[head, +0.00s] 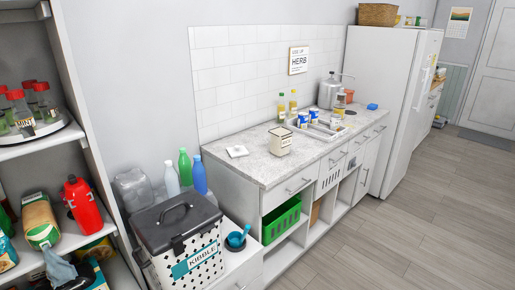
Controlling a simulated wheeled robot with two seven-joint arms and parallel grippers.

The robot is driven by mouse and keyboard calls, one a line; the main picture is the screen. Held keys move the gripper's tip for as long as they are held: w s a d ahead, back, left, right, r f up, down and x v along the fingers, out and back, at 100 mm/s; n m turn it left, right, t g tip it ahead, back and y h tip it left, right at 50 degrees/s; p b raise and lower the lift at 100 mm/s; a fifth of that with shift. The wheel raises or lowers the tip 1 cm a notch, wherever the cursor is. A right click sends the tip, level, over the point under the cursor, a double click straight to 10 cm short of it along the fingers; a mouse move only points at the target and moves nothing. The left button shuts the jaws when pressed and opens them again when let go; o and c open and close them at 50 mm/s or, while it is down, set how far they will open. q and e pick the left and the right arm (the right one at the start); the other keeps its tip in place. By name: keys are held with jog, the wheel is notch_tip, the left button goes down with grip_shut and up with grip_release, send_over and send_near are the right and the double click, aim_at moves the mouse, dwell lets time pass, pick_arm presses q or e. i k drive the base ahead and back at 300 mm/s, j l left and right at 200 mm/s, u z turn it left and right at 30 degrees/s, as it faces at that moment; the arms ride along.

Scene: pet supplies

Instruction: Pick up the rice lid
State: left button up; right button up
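A cream canister (280,142) with small dark lettering stands upright on the speckled counter (262,168). The lettering is too small to read for certain. Its upper edge has a dark line, and I cannot tell clearly whether it is open. A flat white square piece (237,151) lies on the counter to the left of the canister, apart from it, with a small mark on top. It looks like a lid, but I cannot confirm that it is the rice lid. Neither of my grippers is in view.
A bin labelled KIBBLE (188,250) and several bottles (186,167) stand left of the counter. Bottles and cans stand around the sink (322,130). A green basket (281,222) sits below. A shelf (45,143) stands at left. The wooden floor (400,230) is clear.

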aim_at(238, 150)
jog(key=i+l+u, duration=0.25)
jog(key=i+l, duration=0.35)
jog(key=i, duration=0.2)
jog(key=i+l+u, duration=0.25)
jog(key=i+l, duration=0.45)
